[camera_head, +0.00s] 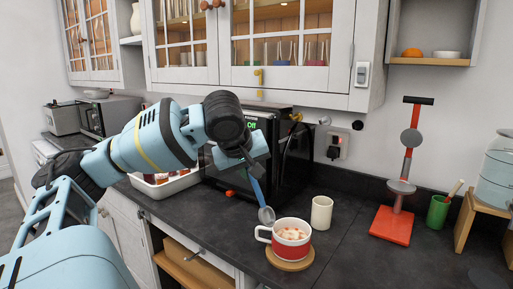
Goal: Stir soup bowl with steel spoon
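The soup bowl (291,247) is a red and white cup-like bowl with a handle on its left. It holds a pale soup with reddish bits and stands on a round wooden coaster (291,265). My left gripper (250,168) is above and left of the bowl, shut on the spoon's upper end. The spoon (266,215) has a blue handle and a grey steel head that points down. The head appears just outside the bowl's upper left rim, near its handle; whether it touches is unclear. My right gripper is out of view.
A cream cup (321,214) stands just behind the bowl, to its right. A black oven-like appliance (290,155) and a white tray of jars (165,184) are behind my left arm. A red stand (391,226) and green cup (437,212) are at right. The dark counter's front right (370,265) is clear.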

